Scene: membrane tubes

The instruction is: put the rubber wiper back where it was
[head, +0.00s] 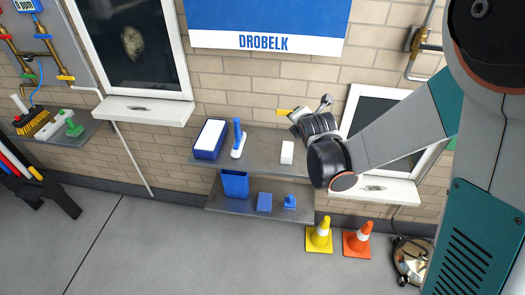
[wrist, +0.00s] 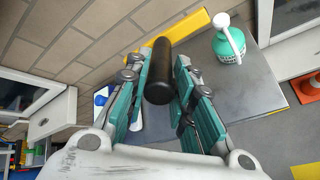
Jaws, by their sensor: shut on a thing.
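The rubber wiper (wrist: 190,33) has a yellow bar and a thick black handle (wrist: 159,72) in the wrist view. My gripper (wrist: 161,82) is shut on the black handle, which lies between its teal finger pads. In the head view my gripper (head: 300,117) is above the right part of the upper shelf (head: 262,142). A yellow end of the wiper (head: 284,112) sticks out to its left, in front of the brick wall. The rest of the wiper is hidden there by the gripper. I cannot tell whether the bar touches the wall or shelf.
A green bottle with a white top (wrist: 230,42) stands on the shelf near the wiper. The upper shelf also holds a blue-and-white box (head: 209,139), a blue-handled brush (head: 238,140) and a white block (head: 287,152). Two cones (head: 319,235) stand on the floor below.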

